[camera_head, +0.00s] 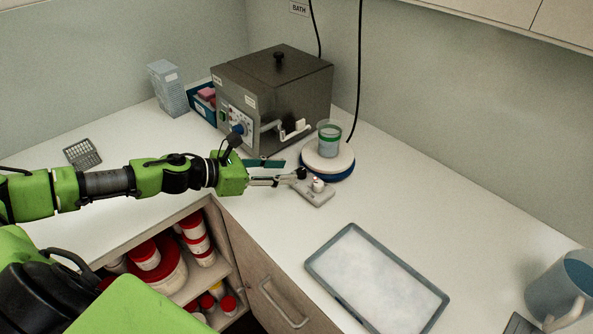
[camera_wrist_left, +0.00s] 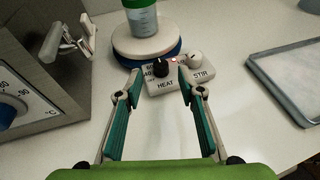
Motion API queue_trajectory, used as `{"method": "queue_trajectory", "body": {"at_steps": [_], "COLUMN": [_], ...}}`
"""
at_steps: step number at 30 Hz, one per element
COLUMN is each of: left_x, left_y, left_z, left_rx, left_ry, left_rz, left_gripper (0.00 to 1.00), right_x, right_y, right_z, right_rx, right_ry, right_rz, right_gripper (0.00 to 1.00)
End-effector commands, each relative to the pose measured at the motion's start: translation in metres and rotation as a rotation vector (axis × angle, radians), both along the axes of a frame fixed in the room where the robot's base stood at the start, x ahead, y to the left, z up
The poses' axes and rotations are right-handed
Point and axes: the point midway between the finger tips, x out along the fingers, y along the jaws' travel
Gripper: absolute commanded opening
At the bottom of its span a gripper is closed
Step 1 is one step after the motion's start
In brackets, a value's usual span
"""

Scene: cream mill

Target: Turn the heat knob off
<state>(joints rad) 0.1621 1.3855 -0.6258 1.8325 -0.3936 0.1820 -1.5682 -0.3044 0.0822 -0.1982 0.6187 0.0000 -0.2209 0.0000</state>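The black heat knob (camera_wrist_left: 160,69) sits on the left of a small white control box (camera_wrist_left: 166,87) marked HEAT and STIR. Marks 60, 40 and OFF show at its left; its exact setting is not clear. A white stir knob (camera_wrist_left: 194,60) is at its right, with a red light between. My left gripper (camera_wrist_left: 159,82) is open, its two fingertips to either side of the heat knob, with gaps showing. In the head view the left gripper (camera_head: 292,170) reaches the box (camera_head: 318,196) from the left, beside the heat knob (camera_head: 301,173). My right gripper is not in view.
A round hotplate (camera_head: 327,157) bearing a beaker (camera_head: 329,138) stands just behind the control box. A steel bath (camera_head: 287,86) stands behind my left gripper. A grey-rimmed tray (camera_head: 318,270) lies in front right; bare counter lies between. A blue jug (camera_head: 561,287) is far right.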

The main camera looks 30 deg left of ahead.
Motion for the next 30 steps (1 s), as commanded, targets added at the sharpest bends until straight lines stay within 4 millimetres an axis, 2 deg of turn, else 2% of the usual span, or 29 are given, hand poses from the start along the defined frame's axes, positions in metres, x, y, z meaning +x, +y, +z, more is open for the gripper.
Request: {"method": "queue_trajectory", "body": {"at_steps": [1,10,15,25,26,27,30], "left_x": [0.005,0.027,0.036,0.038,0.038,0.038,0.038], "left_y": [-0.003,-0.019,-0.025,-0.027,-0.027,-0.027,-0.027], "left_z": [0.005,-0.008,-0.014,-0.018,-0.018,-0.018,-0.018], "left_rx": [-0.005,-0.003,-0.002,0.001,0.001,0.001,0.001], "left_ry": [-0.003,-0.002,-0.001,0.0,0.0,0.0,0.0], "left_rz": [0.002,-0.001,-0.002,-0.004,-0.004,-0.004,-0.004], "left_gripper": [0.35,0.35,0.35,0.35,0.33,0.22,0.0], "right_x": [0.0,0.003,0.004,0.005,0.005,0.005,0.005], "right_y": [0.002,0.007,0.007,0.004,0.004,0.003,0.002], "right_z": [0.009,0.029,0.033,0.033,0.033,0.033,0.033], "right_rx": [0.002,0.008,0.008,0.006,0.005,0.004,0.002], "right_ry": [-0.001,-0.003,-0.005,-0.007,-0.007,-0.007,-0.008], "right_rz": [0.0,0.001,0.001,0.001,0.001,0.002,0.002], "right_gripper": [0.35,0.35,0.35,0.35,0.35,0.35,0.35]}}
